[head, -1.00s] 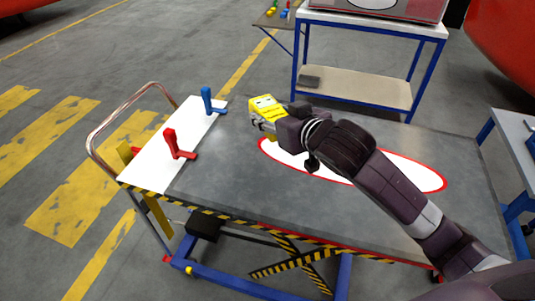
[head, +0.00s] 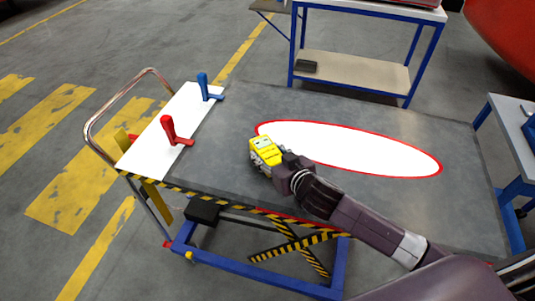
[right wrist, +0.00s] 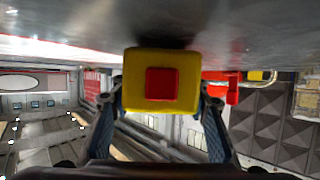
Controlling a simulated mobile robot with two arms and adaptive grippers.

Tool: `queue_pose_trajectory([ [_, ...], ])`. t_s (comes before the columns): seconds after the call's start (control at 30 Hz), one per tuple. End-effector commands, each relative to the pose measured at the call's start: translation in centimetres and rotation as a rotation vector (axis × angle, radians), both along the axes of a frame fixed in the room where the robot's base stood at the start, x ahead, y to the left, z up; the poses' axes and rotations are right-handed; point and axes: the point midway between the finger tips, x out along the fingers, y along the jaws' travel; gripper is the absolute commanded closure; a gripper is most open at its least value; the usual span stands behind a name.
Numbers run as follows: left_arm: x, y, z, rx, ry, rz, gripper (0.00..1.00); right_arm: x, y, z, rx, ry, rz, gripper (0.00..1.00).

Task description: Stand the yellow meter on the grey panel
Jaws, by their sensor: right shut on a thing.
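The yellow meter (head: 263,147) is in my right gripper (head: 267,162), over the left-middle part of the grey panel (head: 225,145) in the head view. Its yellow top and pale face show there. In the right wrist view, the meter (right wrist: 180,92) shows a yellow end with a red square, between the two fingers of my right gripper (right wrist: 162,105). The grey panel (right wrist: 70,45) fills the top of that view, with a dark shadow by the meter. I cannot tell whether the meter touches the panel. My left gripper is not in view.
A white oval with a red rim (head: 350,148) lies on the panel, right of the meter. A red handle (head: 170,130) and a blue handle (head: 204,85) stand on the white board (head: 150,150) at left. Blue-framed benches stand behind and at right.

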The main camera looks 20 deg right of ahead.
Motion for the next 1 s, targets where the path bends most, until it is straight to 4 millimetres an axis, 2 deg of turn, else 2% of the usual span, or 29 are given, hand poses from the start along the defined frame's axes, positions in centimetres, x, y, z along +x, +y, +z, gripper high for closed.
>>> queue_pose_trajectory([
  [0.27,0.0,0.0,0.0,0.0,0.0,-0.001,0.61,0.1,0.1,-0.4,0.0,-0.005,0.001,0.94],
  [0.3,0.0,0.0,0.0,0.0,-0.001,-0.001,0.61,0.0,0.0,-0.6,0.0,-0.001,0.001,0.55],
  [0.43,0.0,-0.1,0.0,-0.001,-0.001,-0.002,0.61,0.0,0.0,-0.6,0.0,-0.001,0.001,0.41],
  [0.77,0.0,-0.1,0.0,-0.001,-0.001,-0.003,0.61,-0.1,0.0,-0.6,0.0,-0.001,0.001,0.4],
  [1.0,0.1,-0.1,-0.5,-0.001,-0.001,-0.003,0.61,-2.4,-0.4,0.2,0.0,0.0,0.002,0.4],
])
